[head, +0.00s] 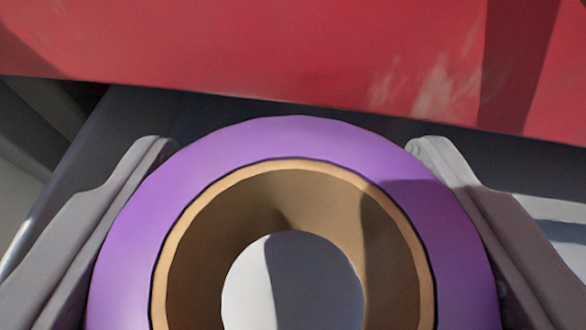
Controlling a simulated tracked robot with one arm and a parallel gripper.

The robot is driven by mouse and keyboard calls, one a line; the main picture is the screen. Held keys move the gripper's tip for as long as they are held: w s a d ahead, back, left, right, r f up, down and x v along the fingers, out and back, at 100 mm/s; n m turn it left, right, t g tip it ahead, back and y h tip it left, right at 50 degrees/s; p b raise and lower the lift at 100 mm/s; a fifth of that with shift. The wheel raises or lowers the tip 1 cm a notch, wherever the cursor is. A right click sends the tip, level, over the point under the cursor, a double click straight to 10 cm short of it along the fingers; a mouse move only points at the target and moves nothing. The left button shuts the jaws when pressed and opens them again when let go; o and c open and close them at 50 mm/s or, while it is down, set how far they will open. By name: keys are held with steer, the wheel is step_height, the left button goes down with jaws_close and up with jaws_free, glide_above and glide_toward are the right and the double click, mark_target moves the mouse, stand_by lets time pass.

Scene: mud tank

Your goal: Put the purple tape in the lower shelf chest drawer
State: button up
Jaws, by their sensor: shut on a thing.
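The purple tape (290,137) is a roll with a tan cardboard core. It fills the lower middle of the head view, and its lower part is cut off by the picture's edge. My gripper (290,165) is shut on the tape, with one grey finger on its left side and one on its right. A pale grey surface shows through the hole of the roll. A dark grey surface (130,118) with a raised edge lies behind the tape. I cannot tell for sure whether it is part of an open drawer.
A large red panel (250,50) crosses the top of the view, just beyond the tape, with a pale scuff and a dark shadow at its right. A dark structure (40,110) stands at the far left.

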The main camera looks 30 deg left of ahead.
steer(key=shift+f+b, duration=0.3)
steer(key=shift+f, duration=0.1)
steer(key=shift+s+f, duration=0.1)
steer(key=shift+f, duration=0.1)
steer(key=o, duration=1)
steer(key=shift+f, duration=0.15)
steer(key=shift+r+p, duration=0.3)
steer(key=shift+r, duration=0.25)
steer(key=shift+d+r, duration=0.1)
steer(key=shift+r, duration=0.05)
steer(key=b+v, duration=0.2)
steer(key=v, duration=1)
steer(key=shift+b, duration=0.3)
